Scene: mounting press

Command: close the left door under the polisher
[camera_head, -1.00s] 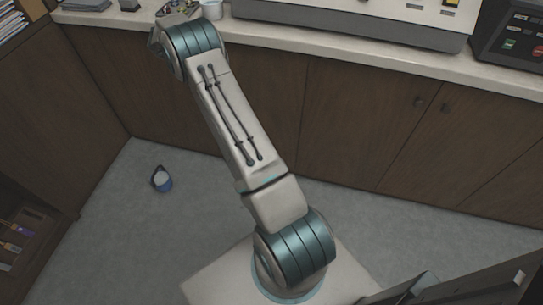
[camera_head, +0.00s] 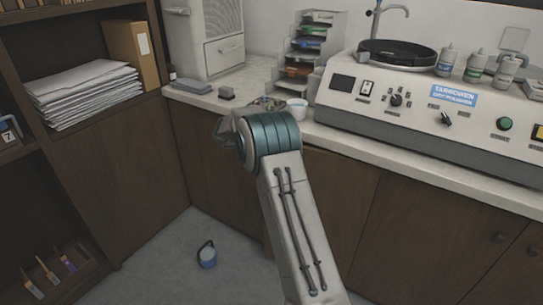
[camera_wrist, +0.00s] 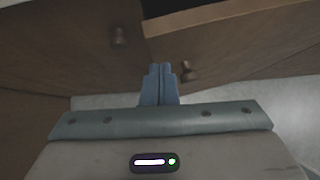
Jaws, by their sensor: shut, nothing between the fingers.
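The polisher (camera_head: 430,125), with a round dark bowl and a blue label, stands on the counter in the head view. Brown wooden doors (camera_head: 410,235) lie under it; my arm covers part of the cabinet front. In the wrist view, my gripper (camera_wrist: 158,70) is shut and empty, its blue fingertips pointing at the wooden fronts. One knob (camera_wrist: 118,36) is on the panel to the left of the fingers. Another knob (camera_wrist: 187,72) is just right of the tips, on a panel (camera_wrist: 240,45) whose upper edge borders a dark gap, so it looks ajar. I cannot tell whether the fingers touch it.
A shelf unit with a paper stack (camera_head: 85,95) is at the left. A white cup (camera_head: 297,108) and a tray rack (camera_head: 308,50) are on the counter (camera_head: 400,155).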

